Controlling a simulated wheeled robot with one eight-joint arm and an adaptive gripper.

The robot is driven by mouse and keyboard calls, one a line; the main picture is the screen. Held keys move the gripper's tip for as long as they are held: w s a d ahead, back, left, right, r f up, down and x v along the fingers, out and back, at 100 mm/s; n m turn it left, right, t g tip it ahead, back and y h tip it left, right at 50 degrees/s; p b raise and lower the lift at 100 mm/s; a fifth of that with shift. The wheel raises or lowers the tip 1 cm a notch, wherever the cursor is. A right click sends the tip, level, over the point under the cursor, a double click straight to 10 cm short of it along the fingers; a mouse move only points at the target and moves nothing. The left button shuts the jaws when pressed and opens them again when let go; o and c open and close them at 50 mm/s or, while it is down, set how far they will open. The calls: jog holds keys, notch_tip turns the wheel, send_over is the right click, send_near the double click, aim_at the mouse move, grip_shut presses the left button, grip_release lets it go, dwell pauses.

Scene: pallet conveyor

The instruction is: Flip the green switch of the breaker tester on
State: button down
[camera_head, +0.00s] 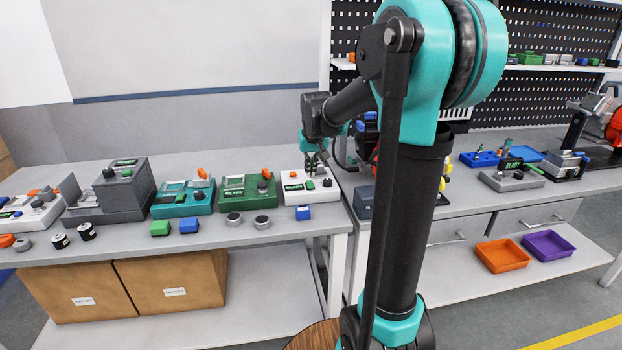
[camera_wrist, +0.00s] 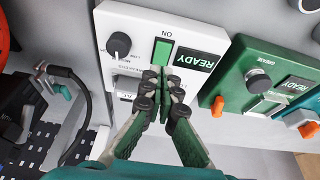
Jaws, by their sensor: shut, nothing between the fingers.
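The breaker tester is a white box (camera_wrist: 196,30) with a green switch (camera_wrist: 162,51) beside the word ON, a READY display (camera_wrist: 197,60) and a black knob (camera_wrist: 119,45). In the head view the white tester (camera_head: 296,196) stands at the right end of the left bench. My gripper (camera_wrist: 160,80) is shut and empty, its fingertips over the tester's face just below the switch in the wrist view. I cannot tell whether they touch the tester. My gripper also shows in the head view (camera_head: 315,164), above the tester. The switch's tilt is not clear.
A dark green GREASE device (camera_wrist: 262,65) stands close beside the tester; it also shows in the head view (camera_head: 237,187). A blue block (camera_head: 303,213) lies in front of the tester. Round grey parts (camera_head: 262,222) sit nearby. A second bench (camera_head: 470,203) stands at right.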

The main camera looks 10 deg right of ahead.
jog(key=s+v, duration=0.2)
jog(key=v, duration=0.8)
jog(key=shift+f, duration=0.1)
jog(key=s+d+f, duration=0.2)
jog(key=s+f, duration=2.1)
jog(key=shift+d+f, duration=0.2)
jog(key=shift+f, duration=0.1)
